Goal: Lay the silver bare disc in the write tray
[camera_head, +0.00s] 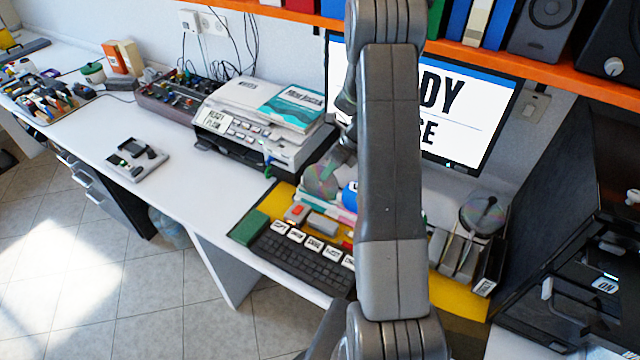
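A silver disc (318,184) with a rainbow sheen shows left of my arm, above the back of the yellow mat. It is tilted up, facing the camera. My gripper (338,164) reaches down from behind my arm and meets the disc's upper right edge; it looks shut on the disc, though its fingers are small and partly hidden. A second, darker disc (483,213) rests on a grey stand at the right. A black device (580,300) with a white ON label stands at the right edge; I cannot tell which part is the write tray.
A black keyboard (302,262) lies on the yellow mat (448,290). A printer (262,130) stands left of the monitor (462,110). An orange shelf (540,75) runs above. The white desk is mostly clear at the left, around a small grey device (137,158).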

